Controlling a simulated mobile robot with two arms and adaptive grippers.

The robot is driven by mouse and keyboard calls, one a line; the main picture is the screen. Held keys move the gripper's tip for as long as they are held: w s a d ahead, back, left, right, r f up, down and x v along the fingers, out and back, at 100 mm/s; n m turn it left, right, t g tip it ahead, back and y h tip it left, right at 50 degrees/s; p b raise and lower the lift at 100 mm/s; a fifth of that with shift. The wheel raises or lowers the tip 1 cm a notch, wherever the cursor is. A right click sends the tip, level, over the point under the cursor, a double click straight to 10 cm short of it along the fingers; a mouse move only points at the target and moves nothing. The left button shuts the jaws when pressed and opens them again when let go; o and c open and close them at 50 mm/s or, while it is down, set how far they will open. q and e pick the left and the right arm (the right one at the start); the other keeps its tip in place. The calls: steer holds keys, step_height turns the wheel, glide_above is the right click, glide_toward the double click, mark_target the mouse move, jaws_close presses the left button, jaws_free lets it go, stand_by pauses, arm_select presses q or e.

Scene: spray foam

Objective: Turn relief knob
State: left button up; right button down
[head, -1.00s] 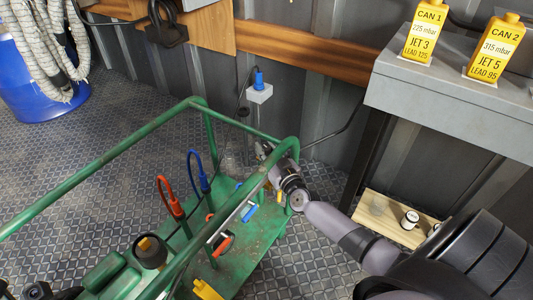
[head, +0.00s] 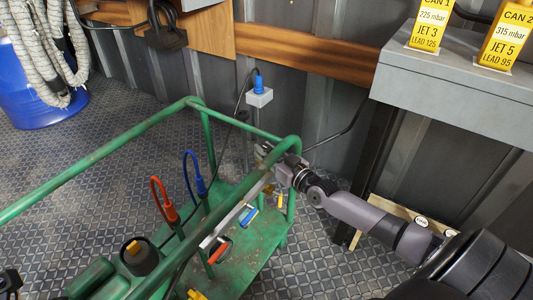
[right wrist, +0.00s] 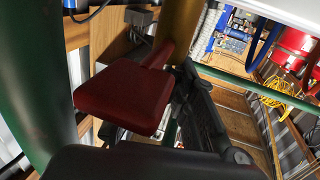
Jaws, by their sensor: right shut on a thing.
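My right gripper (head: 264,151) is at the far right corner of the green cart (head: 262,262), just behind its top rail. In the right wrist view a dark red, blocky knob (right wrist: 122,98) shows close up beside a brass-coloured cylinder (right wrist: 180,30). A black finger (right wrist: 203,120) of my right gripper lies against its right side, and the gripper is shut on it. The other finger's contact is hidden. In the head view the rail and gripper hide the knob. A black part at the lower left edge (head: 9,281) may be my left gripper; its jaws cannot be made out.
The cart's green rail (head: 110,148) runs close to my right gripper, and a green post (right wrist: 30,85) fills the wrist view's left. Red (head: 163,200) and blue (head: 195,172) hose loops stand on the cart. A grey bench (head: 450,95) with yellow cans is at right.

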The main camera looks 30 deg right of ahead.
steer(key=c, duration=1.3)
jaws_free()
